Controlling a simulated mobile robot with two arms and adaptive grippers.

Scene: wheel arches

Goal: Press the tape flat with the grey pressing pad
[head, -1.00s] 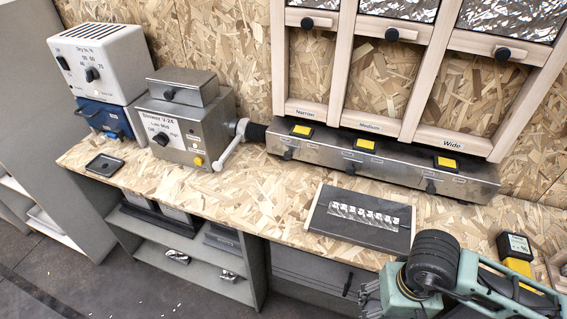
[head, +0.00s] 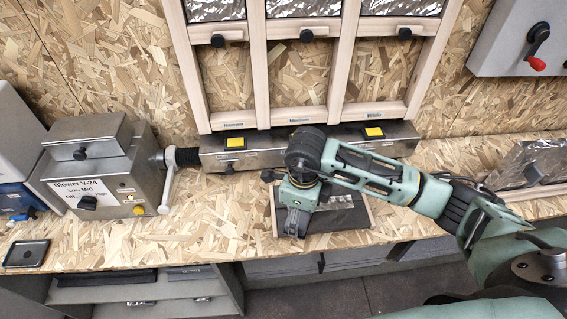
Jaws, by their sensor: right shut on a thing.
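A dark flat board (head: 345,217) with a pale wooden edge lies on the chipboard bench, below the blower's outlet unit. The silver tape seen on it earlier is hidden under my right arm and gripper. My right gripper (head: 292,222) points down over the left part of the board. It is shut on the grey pressing pad, which is mostly hidden by the fingers; I cannot tell whether the pad touches the tape. My left gripper is not in view.
A metal blower box (head: 95,170) with a white-handled lever (head: 168,190) stands at the left. A long metal unit (head: 240,155) with yellow buttons runs behind the board. A black tray (head: 26,254) lies at the front left. Bench between tray and board is clear.

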